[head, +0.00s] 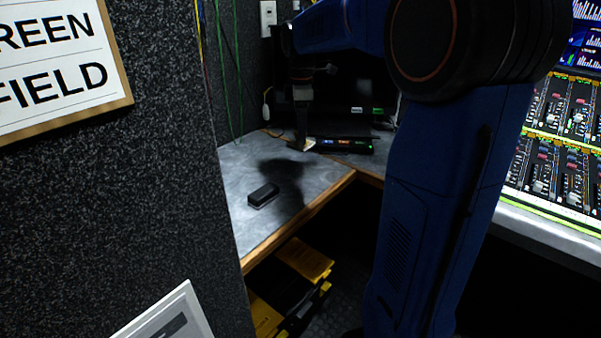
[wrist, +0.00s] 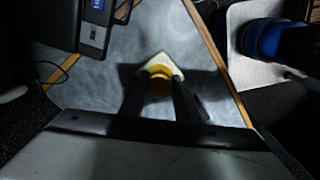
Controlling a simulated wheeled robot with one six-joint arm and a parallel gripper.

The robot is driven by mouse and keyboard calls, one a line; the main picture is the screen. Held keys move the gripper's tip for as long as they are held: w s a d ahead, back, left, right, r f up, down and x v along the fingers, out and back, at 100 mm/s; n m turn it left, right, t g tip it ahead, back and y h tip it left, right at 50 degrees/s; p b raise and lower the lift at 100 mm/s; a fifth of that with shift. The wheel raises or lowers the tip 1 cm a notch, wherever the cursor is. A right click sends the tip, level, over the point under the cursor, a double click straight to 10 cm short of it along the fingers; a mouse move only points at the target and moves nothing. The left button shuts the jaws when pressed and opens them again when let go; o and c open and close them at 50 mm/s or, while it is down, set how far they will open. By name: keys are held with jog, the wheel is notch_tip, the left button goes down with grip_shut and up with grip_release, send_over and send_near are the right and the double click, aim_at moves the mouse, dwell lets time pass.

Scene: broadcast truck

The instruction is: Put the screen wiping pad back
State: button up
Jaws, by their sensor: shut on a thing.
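The screen wiping pad (wrist: 153,66) shows in the wrist view as a pale, angular pad with a round yellow grip. My gripper (wrist: 158,82) is shut on that yellow grip, one dark finger on each side. In the head view the pad (head: 310,143) is a small pale and yellow patch at the tip of my gripper (head: 301,147), over the back of the grey desk (head: 231,176). I cannot tell whether the pad touches the desk or hangs just above it. My fingers hide part of it.
A small black block (head: 263,195) lies on the desk nearer the front. A black device with lit displays (head: 342,145) stands behind the pad, below a dark monitor. Wood-edged desk surface is clear around the block. A speckled dark wall (head: 160,150) borders the left.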

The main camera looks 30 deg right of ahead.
jog(key=shift+f, duration=4.8)
jog(key=shift+c, duration=0.4)
jog(key=o, duration=1)
jog(key=shift+f, duration=0.25)
notch_tip(320, 180, up, 18)
jog(key=shift+s+a+f, duration=0.1)
jog(key=shift+a+f, duration=0.05)
jog(key=shift+f, duration=0.1)
jog(key=s+a+f+m+t, duration=0.1)
jog(key=s+a+f+m, duration=0.2)
jog(key=s, duration=0.7)
jog(key=s+a+f+m+t, duration=0.2)
jog(key=s+f+m, duration=0.4)
jog(key=s, duration=0.4)
jog(key=s+a+f+m+t, duration=0.1)
jog(key=s+a+f+m, duration=0.2)
jog(key=s+f, duration=0.3)
jog(key=shift+s+a+f+m+t, duration=0.15)
jog(key=shift+s+m, duration=0.1)
jog(key=shift+s, duration=0.45)
jog(key=shift+s+a+f+m+t, duration=0.1)
jog(key=shift+s+m, duration=0.2)
jog(key=shift+s, duration=0.4)
jog(key=shift+s+a+f+m+t, duration=0.15)
jog(key=shift+s+m, duration=0.1)
jog(key=shift+s, duration=0.45)
